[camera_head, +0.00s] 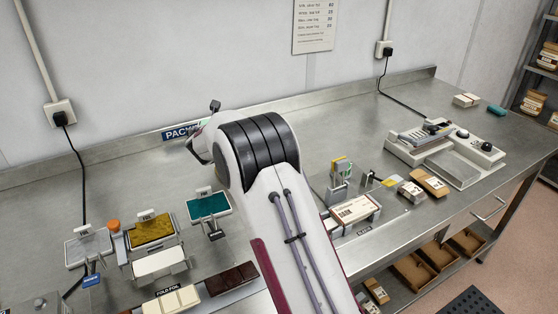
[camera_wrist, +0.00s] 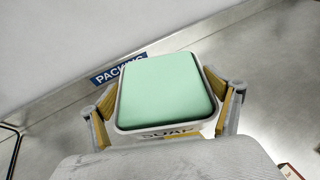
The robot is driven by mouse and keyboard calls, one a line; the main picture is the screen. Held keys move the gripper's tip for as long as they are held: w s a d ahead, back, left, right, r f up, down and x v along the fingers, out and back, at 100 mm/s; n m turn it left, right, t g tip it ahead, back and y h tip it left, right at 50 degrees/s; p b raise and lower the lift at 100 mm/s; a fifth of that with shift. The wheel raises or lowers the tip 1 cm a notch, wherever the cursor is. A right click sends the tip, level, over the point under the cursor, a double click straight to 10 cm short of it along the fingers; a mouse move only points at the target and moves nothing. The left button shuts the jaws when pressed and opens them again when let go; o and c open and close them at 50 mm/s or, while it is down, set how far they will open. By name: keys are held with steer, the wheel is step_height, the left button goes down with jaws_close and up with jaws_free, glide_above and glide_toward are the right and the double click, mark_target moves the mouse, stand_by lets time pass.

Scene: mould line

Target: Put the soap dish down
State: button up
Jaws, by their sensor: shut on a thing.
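The soap dish (camera_wrist: 203,124) is a white rounded tray with a soap label on its near wall. A pale green block of soap (camera_wrist: 168,88) fills it. My gripper (camera_wrist: 168,103) is shut on the dish, with yellow-padded fingers at its left and right sides. In the wrist view the dish is in front of the blue packing sign (camera_wrist: 120,70); whether its underside touches the bench is hidden. In the head view my arm hides the dish and most of the gripper, near the same sign (camera_head: 180,132).
The steel bench (camera_head: 340,120) is clear right of my arm toward the back. At front left stand a teal mould (camera_head: 209,206), a mustard mould (camera_head: 152,230) and a grey mould (camera_head: 88,247). Dark bars (camera_head: 232,279) lie near the front. A sealing machine (camera_head: 455,160) stands right.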

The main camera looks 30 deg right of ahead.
steer(key=s+d+m+g+h, duration=0.1)
steer(key=s+d+m+h, duration=0.1)
steer(key=d, duration=0.7)
steer(key=s+d+m+g+h, duration=0.1)
steer(key=s+d, duration=0.3)
steer(key=d, duration=0.6)
steer(key=shift+r+m+g+h, duration=0.25)
steer(key=shift+m+g+h, duration=0.15)
steer(key=shift+m+h, duration=0.4)
steer(key=shift+f, duration=0.1)
steer(key=shift+f, duration=3.05)
steer(key=shift+f, duration=1.85)
steer(key=shift+f, duration=0.15)
